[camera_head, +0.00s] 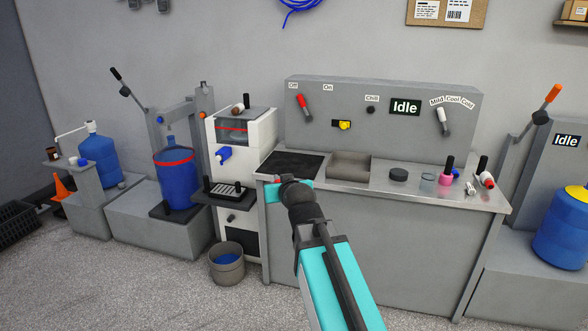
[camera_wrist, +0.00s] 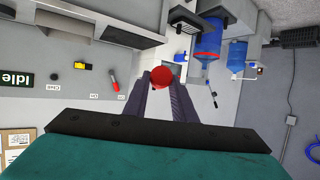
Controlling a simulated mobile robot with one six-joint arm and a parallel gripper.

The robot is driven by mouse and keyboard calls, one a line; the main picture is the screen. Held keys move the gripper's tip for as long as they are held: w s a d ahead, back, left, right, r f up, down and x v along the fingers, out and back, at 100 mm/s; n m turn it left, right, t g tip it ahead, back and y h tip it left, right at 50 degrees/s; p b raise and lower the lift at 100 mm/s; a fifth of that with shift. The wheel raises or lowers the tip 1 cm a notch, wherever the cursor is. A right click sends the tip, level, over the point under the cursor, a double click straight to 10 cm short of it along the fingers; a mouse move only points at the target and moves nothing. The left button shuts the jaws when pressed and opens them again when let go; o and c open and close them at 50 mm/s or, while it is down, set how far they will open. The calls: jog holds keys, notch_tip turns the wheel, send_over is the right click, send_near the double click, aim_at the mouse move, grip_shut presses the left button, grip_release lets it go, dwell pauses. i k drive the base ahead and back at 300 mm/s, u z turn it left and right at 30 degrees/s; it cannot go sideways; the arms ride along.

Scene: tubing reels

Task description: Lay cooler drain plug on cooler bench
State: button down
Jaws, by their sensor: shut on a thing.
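The cooler drain plug appears to be the red round piece (camera_wrist: 162,77) in the wrist view. My gripper (camera_wrist: 161,85) is shut on it, with a dark finger on either side. In the head view my arm hides most of the gripper, and only a speck of red shows by its end. The cooler bench (camera_head: 400,187) is the steel-topped counter with a grey control panel behind it. My gripper is over or in front of its left front edge; the exact height cannot be told.
On the bench are a black mat (camera_head: 290,165), a grey basin (camera_head: 350,166), a black puck (camera_head: 398,174), a clear cup (camera_head: 428,180) and a pink-based tool (camera_head: 446,179). A white cooler unit (camera_head: 258,130) stands left, with a grey bucket (camera_head: 227,268) on the floor.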

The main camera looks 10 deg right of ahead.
aim_at(290, 164)
jog(key=z, duration=0.2)
jog(key=i, duration=1.25)
jog(key=u, duration=0.8)
jog(key=i, duration=0.55)
jog(key=u, duration=0.35)
